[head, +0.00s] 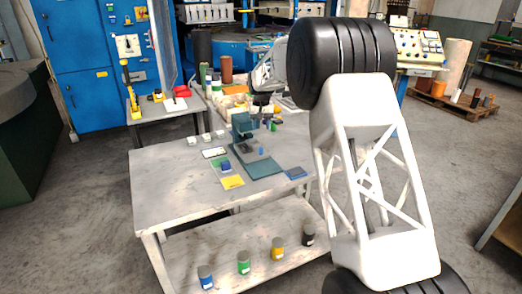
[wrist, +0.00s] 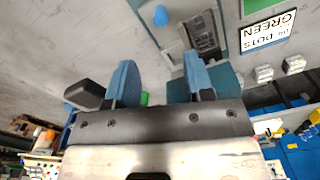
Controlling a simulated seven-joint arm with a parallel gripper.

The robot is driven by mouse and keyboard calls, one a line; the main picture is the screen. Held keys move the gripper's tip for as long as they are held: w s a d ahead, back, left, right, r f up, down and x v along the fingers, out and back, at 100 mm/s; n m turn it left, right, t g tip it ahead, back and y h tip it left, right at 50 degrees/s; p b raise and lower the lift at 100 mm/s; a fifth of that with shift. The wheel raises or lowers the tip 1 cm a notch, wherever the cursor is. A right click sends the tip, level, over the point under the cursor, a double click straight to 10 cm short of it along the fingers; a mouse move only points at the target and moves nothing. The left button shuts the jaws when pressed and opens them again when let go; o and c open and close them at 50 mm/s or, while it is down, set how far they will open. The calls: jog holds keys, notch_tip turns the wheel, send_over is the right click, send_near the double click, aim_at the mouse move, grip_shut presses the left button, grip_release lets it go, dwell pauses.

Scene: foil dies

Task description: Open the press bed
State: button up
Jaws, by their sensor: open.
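The small teal press (head: 243,130) stands on the grey worktable, on a teal base plate (head: 265,169). In the wrist view its grey slotted bed area (wrist: 206,38) shows beyond my fingers, with a round blue knob (wrist: 160,15) to its left. Whether the bed is open or shut I cannot tell. My gripper (head: 262,106) is above and just behind the press in the head view. In the wrist view its two blue fingers (wrist: 158,82) are spread wide with nothing between them. No contact with the press shows.
A printed card reading "DOTS GREEN" (wrist: 268,30) lies beside the press. Green, yellow (head: 232,182) and blue cards (head: 295,173), a dark blue block (head: 225,168) and small white blocks (head: 207,136) lie around it. The table's front left is bare. Coloured cylinders (head: 243,262) stand on the lower shelf.

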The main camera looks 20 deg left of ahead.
aim_at(261, 148)
dwell(0.4)
jog(key=shift+f, duration=6)
grip_shut()
